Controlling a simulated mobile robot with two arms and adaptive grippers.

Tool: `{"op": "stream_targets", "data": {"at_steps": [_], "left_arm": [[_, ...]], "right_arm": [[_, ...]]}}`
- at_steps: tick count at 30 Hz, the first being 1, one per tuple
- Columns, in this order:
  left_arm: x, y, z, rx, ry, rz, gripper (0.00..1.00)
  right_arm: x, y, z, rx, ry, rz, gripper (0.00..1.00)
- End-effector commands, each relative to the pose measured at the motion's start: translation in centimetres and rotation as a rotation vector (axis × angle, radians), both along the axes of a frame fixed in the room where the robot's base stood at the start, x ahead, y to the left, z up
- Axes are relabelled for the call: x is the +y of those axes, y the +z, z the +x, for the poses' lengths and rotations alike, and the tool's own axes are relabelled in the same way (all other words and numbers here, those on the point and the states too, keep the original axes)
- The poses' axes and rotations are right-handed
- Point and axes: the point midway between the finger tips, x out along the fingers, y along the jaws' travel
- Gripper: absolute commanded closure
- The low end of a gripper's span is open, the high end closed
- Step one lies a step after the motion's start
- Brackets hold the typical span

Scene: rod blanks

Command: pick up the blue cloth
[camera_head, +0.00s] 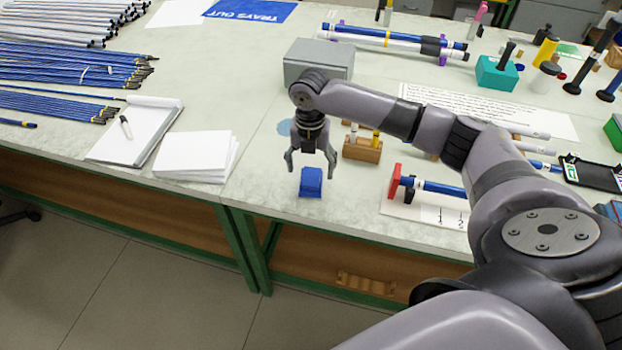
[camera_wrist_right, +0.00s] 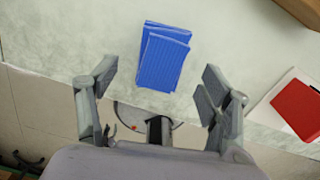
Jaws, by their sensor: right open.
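The blue cloth (camera_head: 311,182) lies folded in a small stack on the pale bench top, close to its front edge. It also shows in the right wrist view (camera_wrist_right: 163,58), ahead of the fingers and between their lines. My right gripper (camera_head: 311,172) is open and empty, pointing down above and just behind the cloth in the head view. In the right wrist view the fingers (camera_wrist_right: 156,88) stand apart with nothing between them. I see no contact with the cloth. My left gripper is not in view.
A wooden block (camera_head: 362,149) with small bottles stands right of the gripper, and a grey box (camera_head: 318,61) behind. A red stand (camera_head: 394,182) holding a blue rod is to the right. A paper stack (camera_head: 195,153) and a clipboard (camera_head: 137,129) lie left. Bench around the cloth is clear.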

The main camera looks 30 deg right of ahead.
Motion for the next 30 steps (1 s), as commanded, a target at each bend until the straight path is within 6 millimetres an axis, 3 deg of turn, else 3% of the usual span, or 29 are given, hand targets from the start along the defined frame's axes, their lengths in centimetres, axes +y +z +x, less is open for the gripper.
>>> {"op": "stream_targets", "data": {"at_steps": [6, 15, 30], "left_arm": [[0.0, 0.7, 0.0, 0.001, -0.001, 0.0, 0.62], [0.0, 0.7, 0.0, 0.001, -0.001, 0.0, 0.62], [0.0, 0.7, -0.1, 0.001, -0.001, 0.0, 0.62]], "right_arm": [[0.0, -3.1, -0.4, 0.003, -0.001, 0.0, 0.28], [0.0, -3.7, -0.3, 0.001, 0.001, -0.001, 0.28], [0.0, -3.6, -0.3, 0.001, 0.0, -0.001, 0.6]]}}
